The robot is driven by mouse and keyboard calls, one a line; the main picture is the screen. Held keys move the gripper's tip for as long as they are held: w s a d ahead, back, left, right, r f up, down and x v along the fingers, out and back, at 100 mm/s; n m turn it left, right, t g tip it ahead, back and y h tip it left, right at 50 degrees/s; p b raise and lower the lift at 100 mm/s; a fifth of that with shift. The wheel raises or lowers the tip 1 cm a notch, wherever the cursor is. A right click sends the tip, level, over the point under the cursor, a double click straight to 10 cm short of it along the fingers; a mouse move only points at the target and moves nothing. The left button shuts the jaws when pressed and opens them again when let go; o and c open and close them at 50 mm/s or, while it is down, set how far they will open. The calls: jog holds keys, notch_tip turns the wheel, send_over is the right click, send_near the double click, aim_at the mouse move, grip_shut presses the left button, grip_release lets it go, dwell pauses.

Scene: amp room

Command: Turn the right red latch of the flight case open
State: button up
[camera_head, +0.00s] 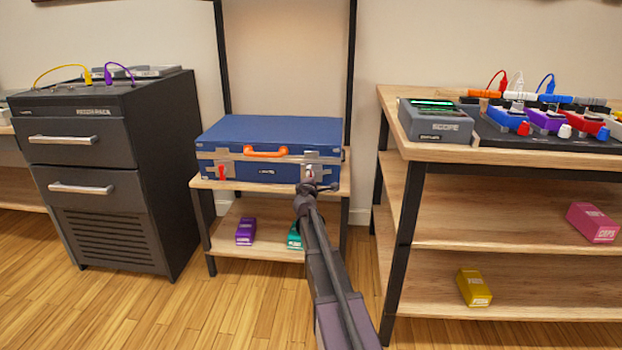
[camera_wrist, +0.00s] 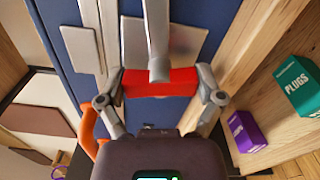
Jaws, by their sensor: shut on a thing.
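The blue flight case (camera_head: 270,131) lies closed on the small wooden stand. Its orange handle (camera_head: 265,152) is at the middle of the front, and the left red latch (camera_head: 221,172) is near the left end. My gripper (camera_head: 312,184) is at the right end of the case front and mostly hides the right latch there. In the wrist view, the right red latch (camera_wrist: 180,83) lies crosswise over the blue front as a red bar. My gripper (camera_wrist: 161,93) is shut on it, with a finger at each end. The orange handle (camera_wrist: 88,130) also shows there, beside the left finger.
The stand's top (camera_head: 205,184) has black posts behind it. A purple box (camera_head: 246,231) and a teal box (camera_head: 294,237) lie on its lower shelf. A dark drawer cabinet (camera_head: 100,150) stands left. A workbench (camera_head: 480,152) with devices stands close on the right. Floor in front is clear.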

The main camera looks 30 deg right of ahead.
jog(key=shift+m, duration=1.2)
jog(key=o, duration=0.9)
jog(key=shift+c, duration=0.2)
jog(key=v, duration=1.2)
